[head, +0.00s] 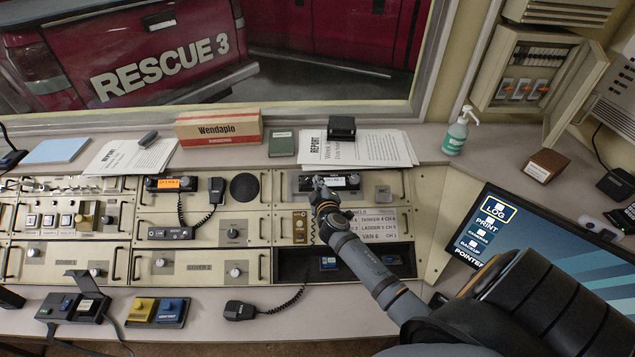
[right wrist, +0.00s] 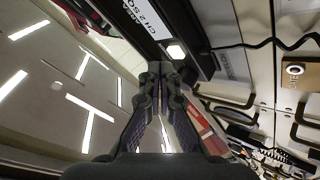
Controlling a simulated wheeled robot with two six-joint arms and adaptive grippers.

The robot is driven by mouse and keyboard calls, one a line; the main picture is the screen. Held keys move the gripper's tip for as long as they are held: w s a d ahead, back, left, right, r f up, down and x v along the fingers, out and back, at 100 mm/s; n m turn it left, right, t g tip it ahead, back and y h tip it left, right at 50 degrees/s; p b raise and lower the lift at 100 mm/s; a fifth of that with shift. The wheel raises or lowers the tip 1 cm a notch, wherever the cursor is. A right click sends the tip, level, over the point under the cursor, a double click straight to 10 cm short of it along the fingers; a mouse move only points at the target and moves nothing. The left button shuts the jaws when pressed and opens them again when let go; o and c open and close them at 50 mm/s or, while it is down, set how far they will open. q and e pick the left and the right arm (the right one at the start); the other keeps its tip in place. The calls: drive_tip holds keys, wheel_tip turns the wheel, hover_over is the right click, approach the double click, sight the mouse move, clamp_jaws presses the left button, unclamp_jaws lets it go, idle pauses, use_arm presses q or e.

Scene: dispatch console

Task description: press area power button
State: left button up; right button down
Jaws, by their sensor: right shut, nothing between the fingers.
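No label reading area power is legible, so I cannot tell which control is that button. My right gripper (head: 322,186) is shut and empty, at the front of a black radio unit (head: 346,182) in the upper right of the console. In the right wrist view the closed fingertips (right wrist: 160,70) point toward the radio's labelled face (right wrist: 150,22). A pale lit button or knob (right wrist: 176,51) shows just beyond them; I cannot tell whether they touch. My left gripper is not in view.
A switch box with a raised cover (head: 82,306) and a yellow-and-blue button box (head: 158,311) stand on the front ledge. A hand microphone (head: 240,311) lies beside them. Papers (head: 372,149) and a black block (head: 341,128) lie behind the radio. A monitor (head: 540,245) stands at right.

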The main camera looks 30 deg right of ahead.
drive_tip(key=s+r+p, duration=0.1)
drive_tip(key=s+a+r+p, duration=0.1)
drive_tip(key=r+p, duration=0.2)
drive_tip(key=r, duration=0.1)
drive_tip(key=shift+s+a, duration=0.4)
drive_tip(key=shift+f, duration=0.1)
idle(0.3)
